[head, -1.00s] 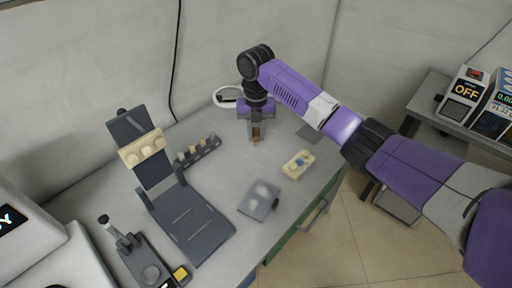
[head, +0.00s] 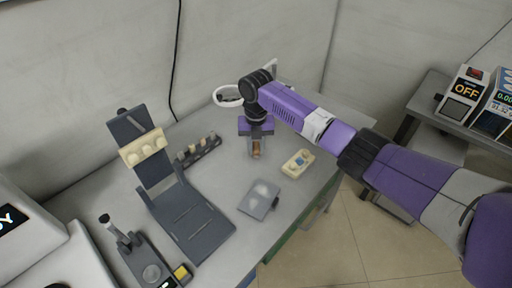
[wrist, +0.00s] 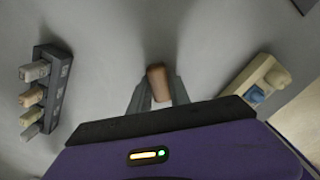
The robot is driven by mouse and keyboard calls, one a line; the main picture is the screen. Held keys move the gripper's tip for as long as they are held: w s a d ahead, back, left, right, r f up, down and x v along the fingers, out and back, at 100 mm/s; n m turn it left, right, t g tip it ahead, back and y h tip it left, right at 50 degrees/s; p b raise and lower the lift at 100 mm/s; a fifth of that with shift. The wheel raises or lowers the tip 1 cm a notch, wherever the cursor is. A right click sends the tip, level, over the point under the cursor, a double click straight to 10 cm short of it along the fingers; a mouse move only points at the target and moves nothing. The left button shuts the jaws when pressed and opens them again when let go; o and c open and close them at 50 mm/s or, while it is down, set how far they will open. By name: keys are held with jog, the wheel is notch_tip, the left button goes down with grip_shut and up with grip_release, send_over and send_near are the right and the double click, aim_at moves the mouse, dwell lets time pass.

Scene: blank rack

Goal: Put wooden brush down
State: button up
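The wooden brush (wrist: 158,82) is a small brown piece between the two fingers of my gripper (wrist: 158,92) in the wrist view. The fingers appear to press on it from both sides. In the head view my gripper (head: 256,150) points down over the grey table (head: 225,165), and the brown tip of the brush shows at the fingertips. The brush is low over the table; I cannot tell whether it touches the surface. The rest of the brush is hidden by the fingers.
A dark rack with several pegs (head: 205,146) stands left of my gripper. A cream block with a blue part (head: 298,163) lies to the right. A grey plate (head: 260,199) lies nearer the front edge. A dark stand (head: 190,222) is at left. Bare table surrounds the fingertips.

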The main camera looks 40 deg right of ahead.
aim_at(256, 146)
jog(key=o, duration=0.4)
jog(key=shift+o, duration=0.2)
notch_tip(256, 146, up, 12)
jog(key=shift+r+b, duration=0.15)
jog(key=shift+b, duration=0.3)
dwell(0.3)
